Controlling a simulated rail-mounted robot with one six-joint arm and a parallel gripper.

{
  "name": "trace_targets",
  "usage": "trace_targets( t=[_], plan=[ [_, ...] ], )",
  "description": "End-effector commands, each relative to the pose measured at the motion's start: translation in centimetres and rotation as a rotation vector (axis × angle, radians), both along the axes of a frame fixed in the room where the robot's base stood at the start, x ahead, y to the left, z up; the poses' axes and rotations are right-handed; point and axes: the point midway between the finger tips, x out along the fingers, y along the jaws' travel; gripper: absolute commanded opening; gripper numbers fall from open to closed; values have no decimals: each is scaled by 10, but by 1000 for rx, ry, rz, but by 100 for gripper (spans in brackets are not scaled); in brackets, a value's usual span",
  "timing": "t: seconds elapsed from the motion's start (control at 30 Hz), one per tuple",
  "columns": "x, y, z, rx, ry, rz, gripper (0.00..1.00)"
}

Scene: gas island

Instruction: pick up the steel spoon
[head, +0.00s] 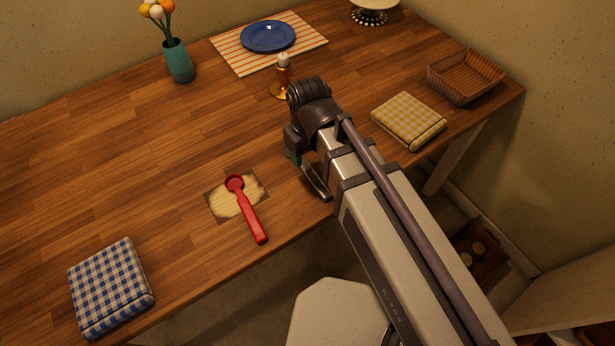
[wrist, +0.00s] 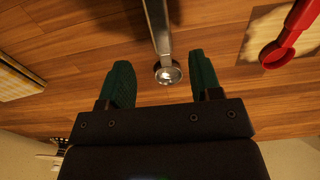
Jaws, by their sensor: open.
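The steel spoon (wrist: 160,35) lies on the wooden table in the wrist view, its round bowl toward my gripper and its handle running up out of the frame. My gripper (wrist: 160,70) is open, with one green finger on each side of the bowl. The bowl appears in the gap, nearer the right finger; I cannot tell how far below the fingertips it is. In the head view, my gripper (head: 300,166) is low over the front table edge. Part of the spoon's handle (head: 318,184) shows beside it; the bowl is hidden behind my gripper.
A red spoon (head: 246,209) lies on a worn patch to the left. A brass candlestick (head: 282,77) stands behind my gripper. A yellow checked cloth (head: 408,121) and a wicker basket (head: 466,77) are to the right. A blue checked cloth (head: 111,287) lies front left.

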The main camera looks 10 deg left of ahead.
Motion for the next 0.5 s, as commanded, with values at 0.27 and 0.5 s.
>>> trace_targets(
  t=[0.27,0.5],
  plan=[
    [0,0,-22,0,0,-1,58],
    [1,1,-67,0,0,-2,58]
  ],
)
